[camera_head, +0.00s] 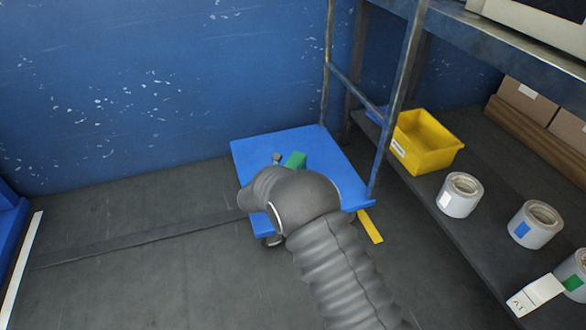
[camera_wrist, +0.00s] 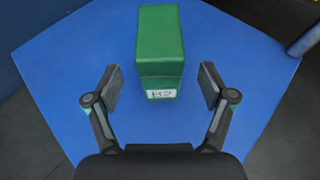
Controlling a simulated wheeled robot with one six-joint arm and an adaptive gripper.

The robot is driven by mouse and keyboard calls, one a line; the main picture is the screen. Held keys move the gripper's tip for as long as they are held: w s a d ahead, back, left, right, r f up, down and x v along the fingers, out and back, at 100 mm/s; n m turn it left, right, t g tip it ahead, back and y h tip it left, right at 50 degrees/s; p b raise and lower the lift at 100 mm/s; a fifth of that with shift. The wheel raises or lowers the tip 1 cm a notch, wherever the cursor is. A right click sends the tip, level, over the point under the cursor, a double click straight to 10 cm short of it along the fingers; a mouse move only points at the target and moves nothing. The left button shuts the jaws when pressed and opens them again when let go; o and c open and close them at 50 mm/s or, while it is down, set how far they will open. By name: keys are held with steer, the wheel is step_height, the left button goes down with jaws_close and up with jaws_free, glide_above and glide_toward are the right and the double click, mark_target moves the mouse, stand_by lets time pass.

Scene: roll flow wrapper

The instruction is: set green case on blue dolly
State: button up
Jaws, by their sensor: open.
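The green case (camera_wrist: 160,47) stands on the flat top of the blue dolly (camera_wrist: 70,68) in the wrist view, with a white label on its near side. In the head view only a small part of the green case (camera_head: 295,160) shows past my arm, on the blue dolly (camera_head: 335,160). My gripper (camera_wrist: 160,85) is open, its two fingers apart on either side of the case's near end, with visible gaps to it.
A metal shelf frame (camera_head: 400,95) rises right beside the dolly. A blue wall (camera_head: 150,90) stands behind. The floor (camera_head: 150,270) at left is mostly clear.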

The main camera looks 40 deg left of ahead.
steer(key=v, duration=0.5)
steer(key=shift+s+r, duration=0.1)
steer(key=shift+s, duration=0.1)
